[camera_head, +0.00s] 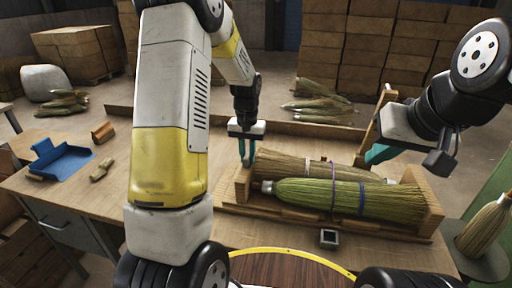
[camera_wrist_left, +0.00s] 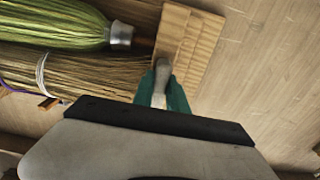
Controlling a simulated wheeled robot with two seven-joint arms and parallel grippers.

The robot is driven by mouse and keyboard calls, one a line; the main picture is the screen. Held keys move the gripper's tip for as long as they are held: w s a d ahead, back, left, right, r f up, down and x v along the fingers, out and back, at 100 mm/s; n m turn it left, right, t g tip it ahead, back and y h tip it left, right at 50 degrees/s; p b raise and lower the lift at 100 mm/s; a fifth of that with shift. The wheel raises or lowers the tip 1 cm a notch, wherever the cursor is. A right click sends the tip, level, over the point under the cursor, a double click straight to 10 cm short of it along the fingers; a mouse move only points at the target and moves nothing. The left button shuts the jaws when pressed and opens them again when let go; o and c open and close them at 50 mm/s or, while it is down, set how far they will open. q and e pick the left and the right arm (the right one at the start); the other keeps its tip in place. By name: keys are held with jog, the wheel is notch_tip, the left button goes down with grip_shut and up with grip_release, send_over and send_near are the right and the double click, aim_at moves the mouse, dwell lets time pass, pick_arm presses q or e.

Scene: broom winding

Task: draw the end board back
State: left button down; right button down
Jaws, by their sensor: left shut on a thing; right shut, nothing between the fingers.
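A wooden cradle (camera_head: 300,217) on the bench holds a green broom (camera_head: 335,197) with a purple and a blue band, and a tan broom (camera_head: 290,167) behind it. The end board (camera_head: 238,187) stands at the cradle's left end; it also shows in the left wrist view (camera_wrist_left: 190,42). My left gripper (camera_head: 247,160) is shut at the board's top, with a pale grey piece between its teal fingers (camera_wrist_left: 162,88). What that piece belongs to is hard to tell. My right gripper (camera_head: 376,155) is shut and empty near the cradle's back right.
A wooden bar (camera_head: 379,108) rises beside my right gripper. A blue dustpan (camera_head: 62,160) and small wooden pieces lie on the bench at left. A small dark square item (camera_head: 328,238) sits before the cradle. Loose broom bundles (camera_head: 318,103) lie behind the bench.

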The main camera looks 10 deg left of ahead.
pick_arm(q)
jog(key=a, duration=0.9)
jog(key=shift+w, duration=0.2)
jog(key=shift+r, duration=0.1)
jog(key=c, duration=1.3)
grip_release()
jog(key=shift+a, duration=0.15)
notch_tip(320, 180, up, 8)
jog(key=shift+f, duration=0.15)
